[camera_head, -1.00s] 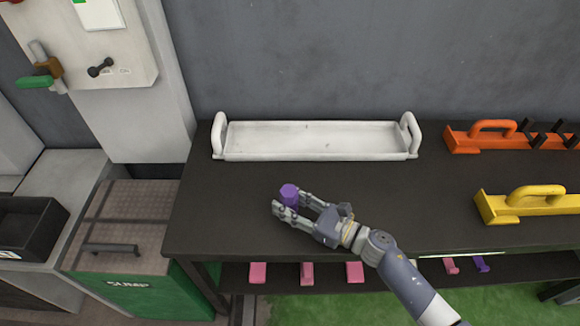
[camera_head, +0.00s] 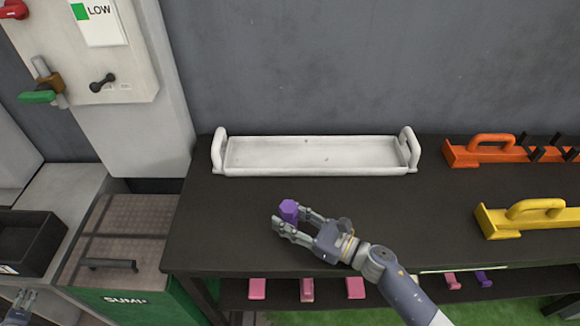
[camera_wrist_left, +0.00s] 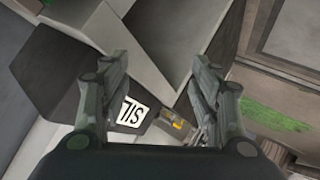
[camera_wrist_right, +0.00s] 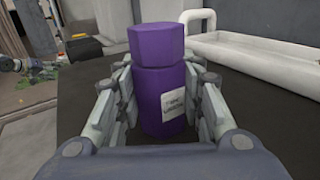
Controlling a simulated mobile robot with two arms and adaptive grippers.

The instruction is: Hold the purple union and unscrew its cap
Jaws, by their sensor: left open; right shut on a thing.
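The purple union (camera_head: 289,211) is upright in my right gripper (camera_head: 291,224) above the dark bench, left of its middle. In the right wrist view the union (camera_wrist_right: 162,100) stands between the fingers, with a label on its body and its faceted cap (camera_wrist_right: 156,43) on top, clear of the fingers. My right gripper is shut on the body. My left gripper (camera_wrist_left: 155,75) is open with nothing between its fingers; in the head view it (camera_head: 22,304) shows at the lower left edge, well away from the union.
A white tray with handles (camera_head: 320,172) lies at the back of the bench (camera_head: 235,240). Orange (camera_head: 480,154) and yellow (camera_head: 520,218) handled pieces lie to the right. Pink pieces (camera_head: 306,290) sit on the shelf below. A green sump box (camera_head: 125,300) and black bin (camera_head: 28,242) stand left.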

